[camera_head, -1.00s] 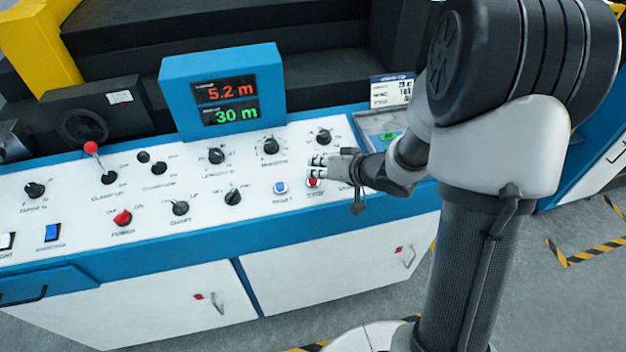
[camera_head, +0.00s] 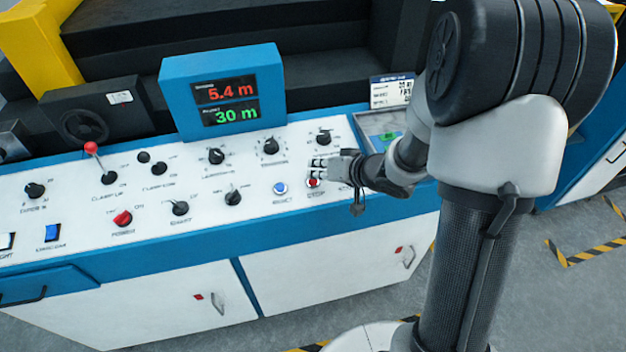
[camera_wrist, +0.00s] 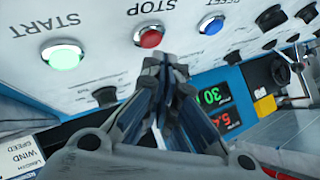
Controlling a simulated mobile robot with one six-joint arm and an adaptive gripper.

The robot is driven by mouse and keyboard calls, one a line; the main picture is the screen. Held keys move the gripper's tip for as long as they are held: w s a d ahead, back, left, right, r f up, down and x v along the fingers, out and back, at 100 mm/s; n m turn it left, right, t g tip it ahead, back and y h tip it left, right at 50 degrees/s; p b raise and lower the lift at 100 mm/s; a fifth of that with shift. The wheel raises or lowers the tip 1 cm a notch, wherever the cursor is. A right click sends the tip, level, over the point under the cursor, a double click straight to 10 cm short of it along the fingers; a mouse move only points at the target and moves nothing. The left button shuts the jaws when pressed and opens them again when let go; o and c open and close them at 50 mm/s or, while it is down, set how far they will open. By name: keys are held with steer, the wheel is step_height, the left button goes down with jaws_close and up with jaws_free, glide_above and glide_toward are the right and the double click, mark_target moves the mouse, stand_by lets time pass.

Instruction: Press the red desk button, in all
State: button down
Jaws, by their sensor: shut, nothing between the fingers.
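The red STOP button (camera_head: 313,182) sits on the white sloped desk panel, right of a blue button. In the wrist view the red button (camera_wrist: 150,38) shows upside down under its STOP label, just beyond the fingertips. My gripper (camera_head: 318,167) is shut and empty, with its tips close by the red button in the head view. In the wrist view my gripper (camera_wrist: 163,62) points at the red button, and a small gap seems to lie between them. I cannot tell the exact distance.
The blue RESET button (camera_head: 280,188) and a lit green START button (camera_wrist: 63,55) flank the red one. Several black knobs (camera_head: 233,197) and a red POWER knob (camera_head: 123,217) stand on the panel. The display (camera_head: 222,92) reads 5.4 m over 30 m.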

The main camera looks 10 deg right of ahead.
steer(key=shift+w+f, duration=0.1)
steer(key=shift+f, duration=0.6)
stand_by(0.5)
steer(key=shift+r, duration=0.15)
steer(key=shift+r+p, duration=0.7)
steer(key=shift+p, duration=0.25)
steer(key=r+p, duration=0.2)
steer(key=s+r+p, duration=0.1)
steer(key=r+p, duration=0.2)
stand_by(0.9)
